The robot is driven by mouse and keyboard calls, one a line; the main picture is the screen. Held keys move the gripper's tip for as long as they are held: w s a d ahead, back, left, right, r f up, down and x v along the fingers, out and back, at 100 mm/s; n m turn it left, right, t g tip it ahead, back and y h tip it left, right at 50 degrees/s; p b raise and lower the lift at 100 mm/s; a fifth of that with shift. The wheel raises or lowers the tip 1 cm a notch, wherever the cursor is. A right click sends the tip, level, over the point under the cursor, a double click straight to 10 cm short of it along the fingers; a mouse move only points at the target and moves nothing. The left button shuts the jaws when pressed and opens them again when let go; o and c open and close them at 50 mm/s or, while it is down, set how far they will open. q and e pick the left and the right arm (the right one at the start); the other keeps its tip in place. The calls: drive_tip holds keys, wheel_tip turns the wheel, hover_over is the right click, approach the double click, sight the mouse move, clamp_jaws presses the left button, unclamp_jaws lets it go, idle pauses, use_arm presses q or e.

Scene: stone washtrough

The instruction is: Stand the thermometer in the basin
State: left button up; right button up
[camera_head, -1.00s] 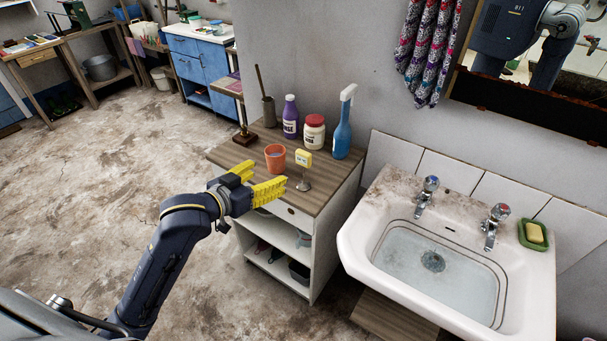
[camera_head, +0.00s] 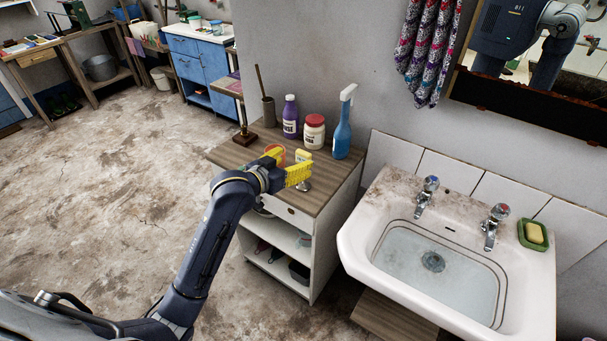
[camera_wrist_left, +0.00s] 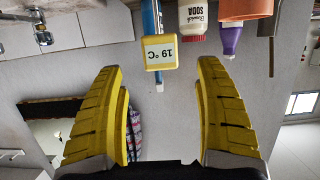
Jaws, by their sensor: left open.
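The thermometer (camera_head: 303,156) stands upright on the wooden top of the shelf unit, partly hidden behind my left gripper (camera_head: 289,164). Its yellow head reads 19 °C, upside down in the left wrist view (camera_wrist_left: 160,52). My left gripper is open, and its yellow fingers also show in the left wrist view (camera_wrist_left: 158,68). The thermometer head appears centred between the fingertips there, ahead of them and not held. The white basin (camera_head: 351,243) is at the right, with clear water in it. My right gripper is not in view.
An orange cup (camera_wrist_left: 245,9) is close beside the thermometer. Two taps (camera_head: 427,190) and a green soap dish (camera_head: 532,235) are on the basin's back ledge.

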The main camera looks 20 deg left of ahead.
sight(301, 157)
use_arm(q)
drive_tip(key=shift+x, duration=2.6)
drive_tip(key=shift+f, duration=0.15)
clamp_jaws()
